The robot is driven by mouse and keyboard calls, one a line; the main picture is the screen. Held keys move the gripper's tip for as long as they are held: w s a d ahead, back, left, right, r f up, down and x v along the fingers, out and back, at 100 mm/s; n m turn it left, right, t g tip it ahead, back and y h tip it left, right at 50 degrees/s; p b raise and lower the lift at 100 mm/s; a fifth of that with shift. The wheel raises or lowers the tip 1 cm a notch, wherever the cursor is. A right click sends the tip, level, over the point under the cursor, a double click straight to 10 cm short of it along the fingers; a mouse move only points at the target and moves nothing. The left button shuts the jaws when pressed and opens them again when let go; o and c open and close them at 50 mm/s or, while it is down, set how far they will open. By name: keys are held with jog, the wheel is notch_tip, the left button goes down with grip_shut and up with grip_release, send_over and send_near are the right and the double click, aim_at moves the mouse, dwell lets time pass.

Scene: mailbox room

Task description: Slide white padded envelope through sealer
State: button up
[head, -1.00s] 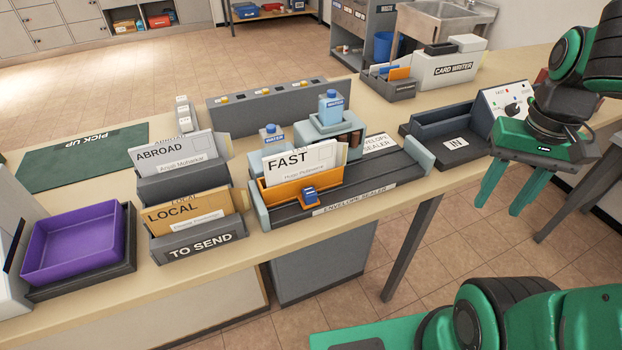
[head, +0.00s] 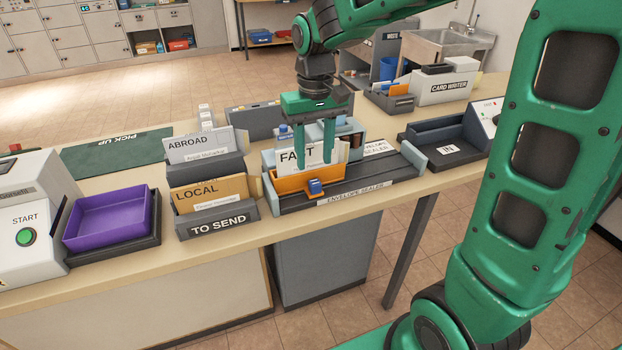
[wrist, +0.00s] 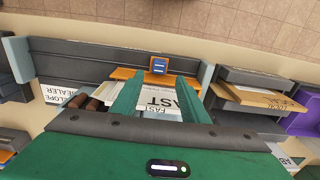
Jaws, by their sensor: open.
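A white envelope marked FAST (head: 297,158) stands upright in an orange holder (head: 292,184) at the left end of the envelope sealer (head: 372,188). A small blue part (head: 316,187) sits on the holder's front. My gripper (head: 314,168) is open, fingers pointing down, above and in front of the FAST envelope in the head view, partly covering its label. In the wrist view the green fingers (wrist: 158,98) spread on either side of the FAST label (wrist: 160,103). I cannot tell whether the fingers touch the envelope.
The TO SEND rack (head: 218,220) with ABROAD and LOCAL envelopes stands close left of the sealer. A purple tray (head: 108,220) lies further left. The IN tray (head: 444,150) is to the right. Blue-capped bottles stand behind the sealer, partly hidden.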

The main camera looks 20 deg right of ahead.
aim_at(315, 181)
notch_tip(315, 181, down, 7)
jog(key=shift+d+f, duration=0.1)
dwell(0.4)
grip_shut()
